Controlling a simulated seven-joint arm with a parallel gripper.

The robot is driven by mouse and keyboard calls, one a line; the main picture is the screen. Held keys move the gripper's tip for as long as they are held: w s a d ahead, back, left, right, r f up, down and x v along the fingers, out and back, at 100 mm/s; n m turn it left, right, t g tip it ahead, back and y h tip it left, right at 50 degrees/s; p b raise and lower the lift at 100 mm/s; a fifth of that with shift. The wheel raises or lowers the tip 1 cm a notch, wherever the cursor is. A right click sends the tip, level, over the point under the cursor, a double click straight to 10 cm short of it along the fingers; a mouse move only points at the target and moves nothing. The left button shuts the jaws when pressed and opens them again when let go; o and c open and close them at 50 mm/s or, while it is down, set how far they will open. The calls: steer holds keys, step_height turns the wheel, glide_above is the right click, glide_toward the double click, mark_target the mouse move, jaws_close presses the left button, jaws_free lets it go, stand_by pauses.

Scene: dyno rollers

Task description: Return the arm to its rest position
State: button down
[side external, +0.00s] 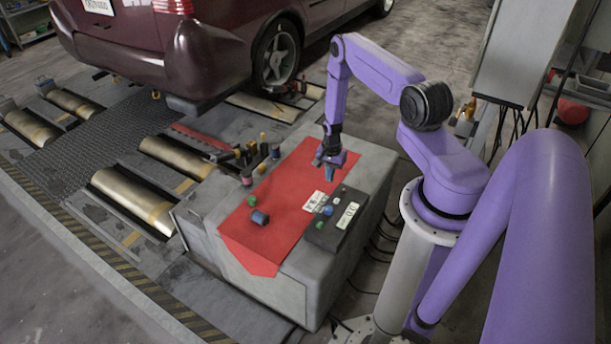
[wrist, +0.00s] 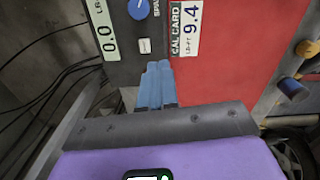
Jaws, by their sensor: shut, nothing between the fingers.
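My gripper (side external: 329,178) is above the back right part of the grey cabinet, near the far end of the dark instrument box. In the wrist view its blue fingers (wrist: 157,68) are together with nothing between them. My purple arm reaches over from the right with its elbow raised and bent.
The dark instrument box (side external: 328,236) has a blue span knob (wrist: 139,8) and a display (wrist: 108,32) reading 0.0. A calibration card (wrist: 187,28) reading 9.4 lies beside it on the red cloth (side external: 262,198). A blue-ended cylinder (side external: 260,218) and several small weights stand leftward. A maroon car (side external: 180,50) is behind.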

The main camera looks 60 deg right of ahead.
steer(key=w+a+r+n, duration=0.4)
steer(key=a+r+n, duration=0.1)
steer(key=a+r, duration=0.45)
steer(key=w+a+r+n, duration=0.45)
steer(key=a+r, duration=0.35)
steer(key=r, duration=0.2)
steer(key=s+a+r+n, duration=0.4)
steer(key=a+r+n, duration=0.1)
steer(key=a+r, duration=0.35)
steer(key=s+a+r+n, duration=0.7)
steer(key=s+a+r, duration=0.1)
steer(key=s, duration=0.2)
steer(key=s+r+n, duration=0.3)
steer(key=s+n, duration=0.1)
steer(key=s, duration=0.3)
steer(key=s+r+n, duration=0.3)
steer(key=s, duration=0.5)
steer(key=shift+s+d+n, duration=0.3)
steer(key=shift+d+n, duration=0.05)
steer(key=shift+d, duration=0.05)
